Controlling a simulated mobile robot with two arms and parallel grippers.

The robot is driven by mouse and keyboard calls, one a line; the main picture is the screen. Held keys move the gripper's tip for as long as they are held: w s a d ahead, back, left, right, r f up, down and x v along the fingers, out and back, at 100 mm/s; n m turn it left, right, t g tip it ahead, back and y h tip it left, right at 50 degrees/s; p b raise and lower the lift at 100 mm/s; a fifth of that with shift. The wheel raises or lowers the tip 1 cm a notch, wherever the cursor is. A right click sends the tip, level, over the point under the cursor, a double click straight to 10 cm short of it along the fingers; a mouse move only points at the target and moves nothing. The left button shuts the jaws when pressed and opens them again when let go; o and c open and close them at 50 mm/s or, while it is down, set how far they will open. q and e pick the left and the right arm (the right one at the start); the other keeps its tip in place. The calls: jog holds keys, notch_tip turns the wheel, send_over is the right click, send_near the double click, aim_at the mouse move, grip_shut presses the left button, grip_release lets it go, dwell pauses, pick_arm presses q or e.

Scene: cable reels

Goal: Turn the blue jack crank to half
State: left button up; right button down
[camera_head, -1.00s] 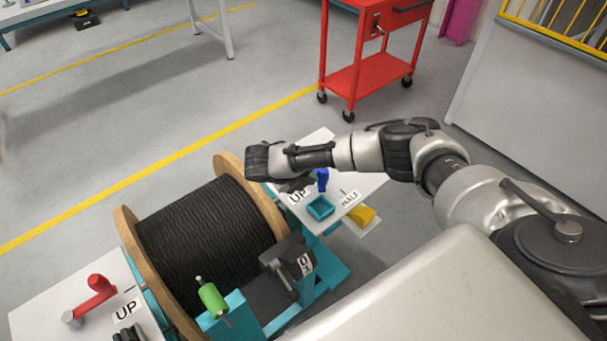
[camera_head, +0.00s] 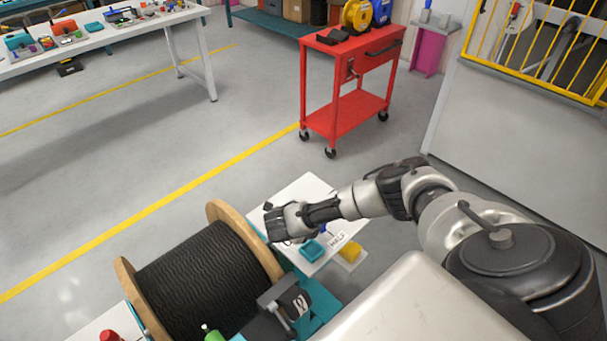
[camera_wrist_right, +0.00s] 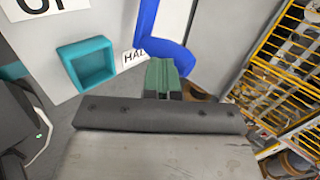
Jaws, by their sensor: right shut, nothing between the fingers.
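The blue jack crank (camera_wrist_right: 168,52) is a bent blue bar in the right wrist view, with its lower end just beyond my fingertips. In the head view only a small blue bit of it (camera_head: 323,229) shows under my right arm. My right gripper (camera_wrist_right: 164,80) is shut and empty, its green-padded fingers together beside the crank. I cannot tell whether they touch it. In the head view the right gripper (camera_head: 276,222) hangs over the white panel. A HALF label (camera_head: 338,239) lies on the panel and shows partly behind the crank in the wrist view (camera_wrist_right: 133,56). My left gripper is out of view.
A teal square tray (camera_head: 312,251) sits on the white panel (camera_head: 300,190). A yellow block (camera_head: 351,253) is beside it. The large black cable reel (camera_head: 200,270) stands left of the panel. A red cart (camera_head: 345,110) stands beyond, with clear floor between.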

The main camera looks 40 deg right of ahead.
pick_arm(q)
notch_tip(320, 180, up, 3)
jog(key=shift+p, duration=1)
pick_arm(e)
jog(key=shift+s+d+n+t, duration=0.2)
jog(key=shift+s+d+n, duration=0.05)
jog(key=shift+d, duration=0.35)
jog(key=shift+s+d+n+t, duration=0.2)
jog(key=shift+d+n, duration=0.05)
jog(key=shift+d, duration=0.35)
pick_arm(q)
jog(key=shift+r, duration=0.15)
pick_arm(e)
jog(key=shift+s+d, duration=0.1)
